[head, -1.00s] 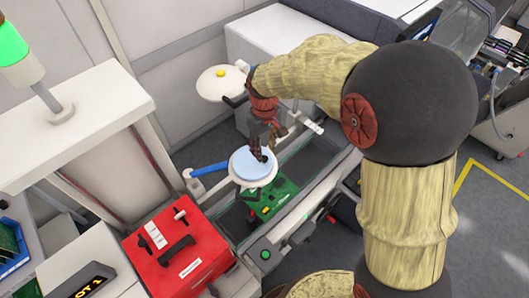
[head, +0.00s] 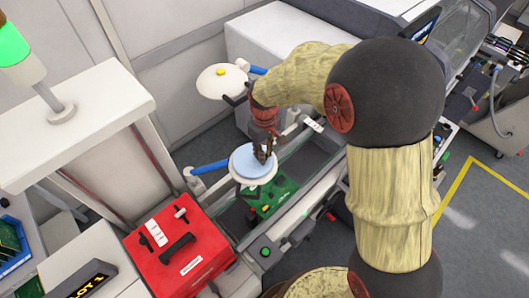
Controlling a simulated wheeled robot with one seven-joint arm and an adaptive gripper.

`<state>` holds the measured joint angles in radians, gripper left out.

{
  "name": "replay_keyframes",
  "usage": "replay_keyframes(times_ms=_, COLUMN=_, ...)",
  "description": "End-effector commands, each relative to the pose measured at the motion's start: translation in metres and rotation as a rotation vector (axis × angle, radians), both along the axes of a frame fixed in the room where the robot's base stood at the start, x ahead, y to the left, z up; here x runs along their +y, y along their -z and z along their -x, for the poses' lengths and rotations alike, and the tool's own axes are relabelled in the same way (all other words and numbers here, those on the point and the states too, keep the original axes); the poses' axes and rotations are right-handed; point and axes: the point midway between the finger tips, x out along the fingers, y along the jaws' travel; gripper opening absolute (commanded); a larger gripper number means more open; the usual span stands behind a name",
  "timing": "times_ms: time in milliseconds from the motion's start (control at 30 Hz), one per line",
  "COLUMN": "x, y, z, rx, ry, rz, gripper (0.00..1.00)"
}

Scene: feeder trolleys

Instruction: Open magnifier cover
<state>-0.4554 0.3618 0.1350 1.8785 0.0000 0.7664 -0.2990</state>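A magnifier with a white rim and a pale blue round face (head: 248,166) sits on a blue arm (head: 209,167) above the green board. I cannot tell whether the blue face is lens or cover. A second round white head (head: 222,80), with a yellow knob on its white top, stands farther back on its own blue arm. My gripper (head: 262,158) points down over the right part of the blue face, at or just above it. Its dark fingers are small and overlap the disc, so their opening and any contact are unclear.
A green circuit board (head: 275,197) lies in the conveyor below the magnifier. A red box (head: 178,248) with a black handle stands at the front left. A white shelf (head: 75,125) with a green-topped lamp is at the left. Grey floor is open at the right.

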Motion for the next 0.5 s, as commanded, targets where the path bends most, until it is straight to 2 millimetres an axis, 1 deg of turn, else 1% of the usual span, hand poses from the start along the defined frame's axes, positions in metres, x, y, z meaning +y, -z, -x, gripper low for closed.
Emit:
replay_keyframes(times_ms=33, x=0.0000, y=-0.0001, z=0.0000, rx=0.000, ry=0.000, rz=0.000, gripper=0.15)
replay_keyframes(times_ms=300, x=0.0001, y=-0.0002, z=-0.0001, rx=0.000, ry=0.000, rz=0.000, gripper=0.00)
replay_keyframes(times_ms=500, x=0.0001, y=-0.0002, z=-0.0001, rx=0.000, ry=0.000, rz=0.000, gripper=0.00)
